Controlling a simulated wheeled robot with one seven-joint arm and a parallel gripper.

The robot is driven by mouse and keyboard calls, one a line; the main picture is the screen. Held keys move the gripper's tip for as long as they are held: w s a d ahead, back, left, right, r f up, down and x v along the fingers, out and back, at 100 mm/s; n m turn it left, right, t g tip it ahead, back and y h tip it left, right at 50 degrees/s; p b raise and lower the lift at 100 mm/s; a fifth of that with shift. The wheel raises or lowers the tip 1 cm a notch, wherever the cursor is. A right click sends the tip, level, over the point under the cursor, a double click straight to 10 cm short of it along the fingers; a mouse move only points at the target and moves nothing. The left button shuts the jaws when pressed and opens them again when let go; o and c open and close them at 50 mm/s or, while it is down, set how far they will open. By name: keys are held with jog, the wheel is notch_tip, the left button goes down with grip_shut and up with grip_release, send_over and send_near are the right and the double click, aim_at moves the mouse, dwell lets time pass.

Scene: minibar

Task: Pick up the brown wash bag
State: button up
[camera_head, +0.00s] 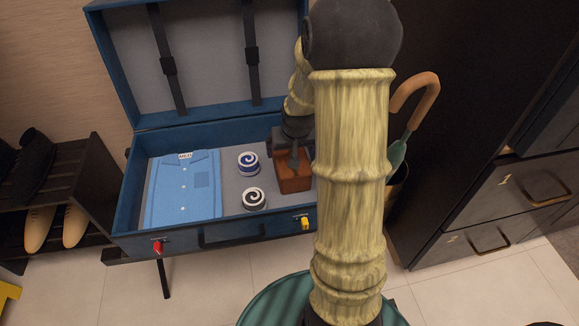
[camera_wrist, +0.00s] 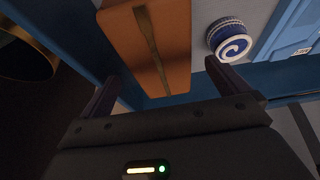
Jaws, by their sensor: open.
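The brown wash bag (camera_head: 293,184) lies in the right part of the open blue suitcase (camera_head: 225,228). In the wrist view the bag (camera_wrist: 170,40) is orange-brown with a darker strip along its top. My gripper (camera_head: 291,150) is over the bag in the head view and hides part of it. In the wrist view my gripper (camera_wrist: 162,82) is open, with one finger to each side of the bag's near end. I cannot tell whether the fingers touch it.
A blue-and-white spiral roll (camera_head: 248,163) and a black-and-white one (camera_head: 254,199) lie left of the bag. A folded blue shirt (camera_head: 184,188) fills the left side. An umbrella (camera_head: 410,105) stands right of the suitcase. A dark drawer cabinet (camera_head: 495,205) is farther right.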

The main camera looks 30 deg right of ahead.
aim_at(290, 153)
jog(key=shift+b+x, duration=0.5)
jog(key=shift+x, duration=1.2)
jog(key=b+x, duration=0.4)
jog(key=x, duration=0.1)
jog(key=shift+f, duration=0.2)
jog(key=shift+r, duration=0.1)
jog(key=shift+c, duration=0.2)
jog(key=c, duration=1)
jog(key=shift+r, duration=0.15)
notch_tip(290, 153, up, 10)
jog(key=p, duration=0.6)
